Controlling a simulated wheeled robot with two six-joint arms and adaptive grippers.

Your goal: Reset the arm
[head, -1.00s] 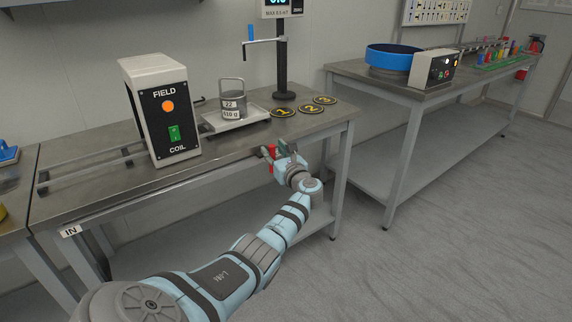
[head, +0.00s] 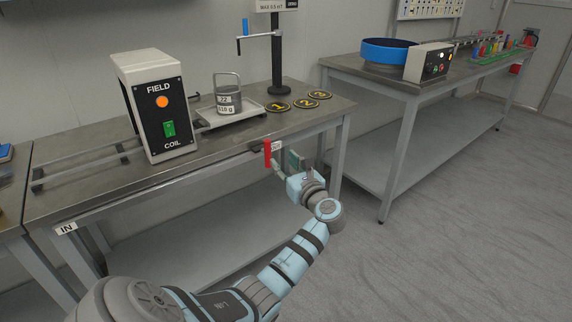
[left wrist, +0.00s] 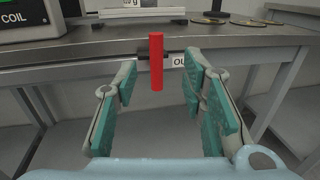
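My left gripper (head: 284,163) is open and empty, in front of the near edge of the workbench. It also shows in the left wrist view (left wrist: 160,98), with its green-padded fingers spread wide apart. A red upright handle (head: 267,153) is mounted at the bench edge by the OUT label. In the left wrist view the red handle (left wrist: 156,62) appears beyond the fingertips, between the two fingers but apart from them. My right gripper is not in view.
The bench (head: 85,197) carries a FIELD COIL box (head: 158,108), a labelled weight (head: 228,98) on a plate, and round numbered markers (head: 278,107). A second table (head: 425,97) with a blue ring-shaped bowl (head: 388,50) stands at the right. The floor between them is clear.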

